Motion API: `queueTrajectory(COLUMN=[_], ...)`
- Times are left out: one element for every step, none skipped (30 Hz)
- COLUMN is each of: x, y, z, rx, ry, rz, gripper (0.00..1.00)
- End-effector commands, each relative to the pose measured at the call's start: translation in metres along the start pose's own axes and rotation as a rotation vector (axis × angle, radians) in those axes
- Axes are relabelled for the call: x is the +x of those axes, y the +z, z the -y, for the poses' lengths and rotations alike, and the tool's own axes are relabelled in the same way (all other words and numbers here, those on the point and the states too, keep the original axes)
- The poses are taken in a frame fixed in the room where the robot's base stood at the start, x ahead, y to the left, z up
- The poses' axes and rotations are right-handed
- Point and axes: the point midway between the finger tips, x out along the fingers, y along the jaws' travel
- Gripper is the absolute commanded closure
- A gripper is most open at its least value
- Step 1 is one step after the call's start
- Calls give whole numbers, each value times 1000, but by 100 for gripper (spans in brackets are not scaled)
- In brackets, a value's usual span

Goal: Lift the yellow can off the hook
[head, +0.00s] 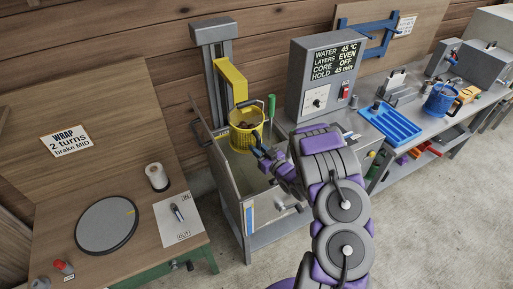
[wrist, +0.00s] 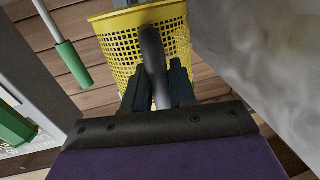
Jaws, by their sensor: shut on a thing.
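The yellow can (head: 245,138) is a perforated basket with brown contents, below a yellow bracket (head: 231,82) on a grey column. It is over the open metal tank (head: 226,166), and I cannot tell whether it still hangs from the hook, which is not clearly visible. My gripper (head: 262,158) is at the can's front right side. In the wrist view the can (wrist: 115,48) fills the top middle, and my gripper (wrist: 157,88) is shut on its grey handle (wrist: 152,50), between two dark fingers.
A green-handled tool (head: 271,106) stands close right of the can. A grey control box (head: 326,80) stands behind and right, with a blue tray (head: 390,125) beside it. A wooden bench with a round grey disc (head: 106,223) is left.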

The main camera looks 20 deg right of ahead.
Motion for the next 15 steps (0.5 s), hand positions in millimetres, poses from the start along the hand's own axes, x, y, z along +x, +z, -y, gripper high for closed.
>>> queueTrajectory(x=[-2,-3,-5,-6,-7,-9,-10,-12,-13,-14,-15,-17,-18,-19,-20], y=[-1,-1,-1,-1,-1,-1,-1,-1,-1,-1,-2,-2,-2,-2,-2], z=[0,0,0,0,1,1,1,2,2,2,3,3,3,3,4], rx=[-2,-2,-2,-2,-2,-1,-1,-1,-1,-2,-2,-2,-2,-2,-2], ry=[1,1,1,1,1,1,1,1,1,1,0,0,0,0,0], rz=[-3,-2,-2,-2,-2,-2,-2,-2,-3,-3,-3,-4,-4,-5,-5], gripper=[100,100,100,100,100,100,100,100,100,100,100,100,100,100,100])
